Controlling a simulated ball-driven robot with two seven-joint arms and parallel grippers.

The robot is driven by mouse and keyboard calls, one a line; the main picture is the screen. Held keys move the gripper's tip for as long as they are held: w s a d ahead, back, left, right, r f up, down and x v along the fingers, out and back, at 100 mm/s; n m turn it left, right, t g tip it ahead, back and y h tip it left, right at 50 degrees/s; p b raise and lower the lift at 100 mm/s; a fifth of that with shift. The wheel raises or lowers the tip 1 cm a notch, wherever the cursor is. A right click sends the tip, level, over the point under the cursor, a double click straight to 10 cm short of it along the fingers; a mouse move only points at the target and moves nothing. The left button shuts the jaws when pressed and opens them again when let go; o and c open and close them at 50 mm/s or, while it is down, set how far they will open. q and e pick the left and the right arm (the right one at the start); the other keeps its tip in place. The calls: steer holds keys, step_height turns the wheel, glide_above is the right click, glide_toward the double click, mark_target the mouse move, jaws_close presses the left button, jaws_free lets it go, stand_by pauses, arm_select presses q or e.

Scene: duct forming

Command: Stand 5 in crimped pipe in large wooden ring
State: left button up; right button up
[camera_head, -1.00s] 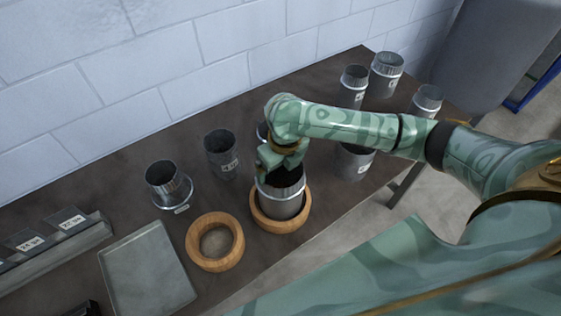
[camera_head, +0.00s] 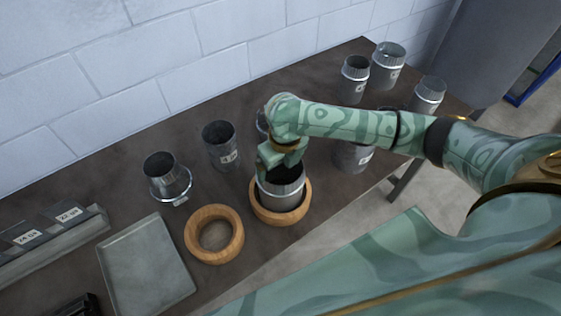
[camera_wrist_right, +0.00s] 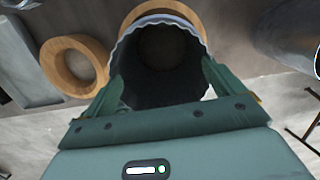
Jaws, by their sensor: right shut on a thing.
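A grey metal pipe (camera_head: 281,194) stands about upright within a wooden ring (camera_head: 257,212), near the table's front edge. In the right wrist view its wavy, crimped rim (camera_wrist_right: 124,47) faces up and its inside is dark. The wooden ring (camera_wrist_right: 186,10) shows behind the pipe there. My right gripper (camera_head: 278,165) is shut on the pipe's upper wall, with its fingers at the pipe's two sides in the wrist view (camera_wrist_right: 160,88). Whether the pipe's foot touches the tabletop is hidden by the ring. My left gripper is not in view.
A second, empty wooden ring (camera_head: 214,235) lies just left, also seen in the wrist view (camera_wrist_right: 74,65). A grey tray (camera_head: 147,265) is further left. Pipes stand behind, including a dark one (camera_head: 221,146) and a banded one (camera_head: 167,178). Several more stand at right (camera_head: 387,67).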

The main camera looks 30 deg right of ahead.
steer(key=shift+f, duration=0.45)
steer(key=o, duration=1.1)
steer(key=r+p, duration=0.1)
steer(key=r, duration=0.4)
steer(key=s+r+p, duration=0.1)
steer(key=r, duration=0.4)
steer(key=s+r+p, duration=0.1)
steer(key=r, duration=0.5)
steer(key=shift+d+p, duration=0.15)
steer(key=shift+p, duration=0.25)
